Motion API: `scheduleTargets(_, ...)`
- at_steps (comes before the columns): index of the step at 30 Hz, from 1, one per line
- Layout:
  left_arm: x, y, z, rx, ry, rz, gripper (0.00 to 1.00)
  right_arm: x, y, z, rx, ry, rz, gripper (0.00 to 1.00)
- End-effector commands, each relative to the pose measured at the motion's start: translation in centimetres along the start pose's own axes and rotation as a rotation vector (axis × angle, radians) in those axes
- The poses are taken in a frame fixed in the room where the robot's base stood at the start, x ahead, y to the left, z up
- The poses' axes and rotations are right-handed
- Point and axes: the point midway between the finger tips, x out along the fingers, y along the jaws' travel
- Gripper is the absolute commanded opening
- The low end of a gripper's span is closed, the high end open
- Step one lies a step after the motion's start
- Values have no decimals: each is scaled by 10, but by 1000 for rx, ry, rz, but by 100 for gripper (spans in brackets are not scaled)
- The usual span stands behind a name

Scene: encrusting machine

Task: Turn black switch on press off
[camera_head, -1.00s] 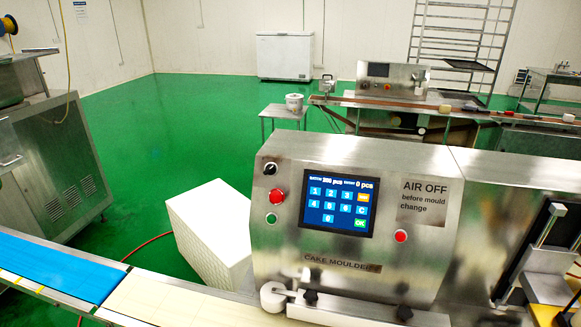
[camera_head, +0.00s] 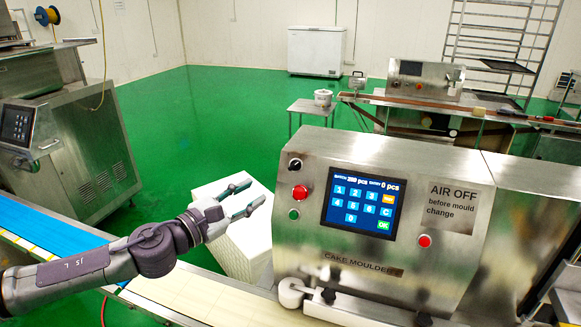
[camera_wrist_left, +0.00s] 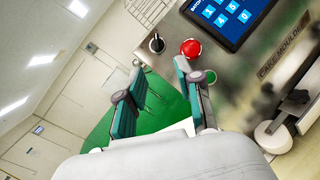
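The black switch (camera_head: 295,165) is a small round knob at the upper left of the cake moulder's steel front panel (camera_head: 400,278). It also shows in the left wrist view (camera_wrist_left: 156,43), beside the red button (camera_wrist_left: 191,47). In the head view the red button (camera_head: 299,192) is just below the switch. My left gripper (camera_head: 259,192) is open and empty, left of the panel, with its fingers pointing toward it. In the left wrist view its two teal-padded fingers (camera_wrist_left: 155,83) are apart, and the switch is beyond them. My right gripper is not in view.
A touchscreen (camera_head: 358,205) and another red button (camera_head: 424,241) are on the panel. A white box (camera_head: 243,245) stands on the floor behind my gripper. A conveyor (camera_head: 170,292) runs along the front left. Green floor is open behind.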

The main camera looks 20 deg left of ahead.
Motion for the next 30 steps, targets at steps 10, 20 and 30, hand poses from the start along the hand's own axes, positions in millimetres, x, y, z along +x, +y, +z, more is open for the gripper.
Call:
scheduleTargets(10, 21, 13, 12, 171, -11, -27, 35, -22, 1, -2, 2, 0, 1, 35)
scheduleTargets(20, 92, 9, 10, 169, -10, -28, 35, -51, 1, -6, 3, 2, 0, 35)
scheduleTargets(30, 132, 6, 7, 170, -8, -29, 35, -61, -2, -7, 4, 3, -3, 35)
